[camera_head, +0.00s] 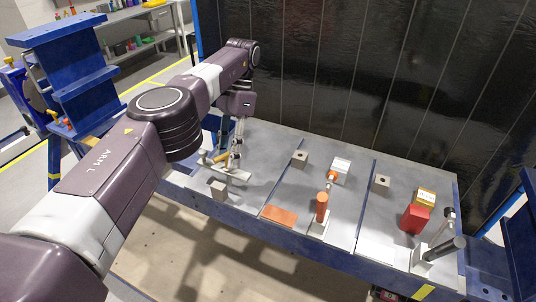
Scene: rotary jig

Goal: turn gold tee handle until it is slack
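The gold tee handle (218,157) is a small gold bar at the left end of the grey work table, on a metal fixture with a grey block (218,187) in front. My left arm reaches over from the left, and my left gripper (235,158) points down right beside the handle. The fingers overlap the fixture in this view, so contact and finger opening are too small to tell. My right gripper is not in view.
A dark panel wall (340,80) closes off the back.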

